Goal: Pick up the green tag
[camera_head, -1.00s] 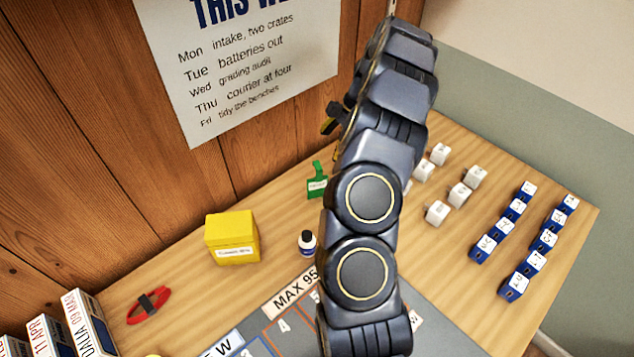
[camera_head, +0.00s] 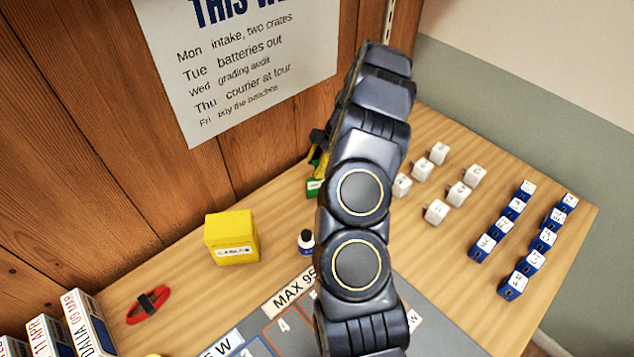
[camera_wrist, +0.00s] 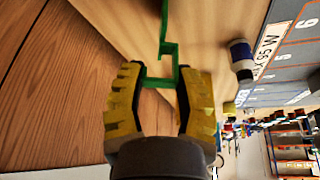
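The green tag (camera_head: 314,187) stands near the back of the bench by the wooden wall. My arm and gripper partly hide it in the head view. In the wrist view the green tag (camera_wrist: 163,83) shows its thin green outline between my fingers. My gripper (camera_wrist: 161,73) has two yellow, ridged fingers spread apart, one on each side of the tag. Whether a finger touches the tag cannot be told.
A yellow box (camera_head: 231,239) and a small dark-and-white bottle (camera_head: 306,242) stand left of my arm. A red clip-like thing (camera_head: 148,304) lies at lower left. Several white blocks (camera_head: 459,194) and blue blocks (camera_head: 513,285) stand to the right. The wall is close behind the tag.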

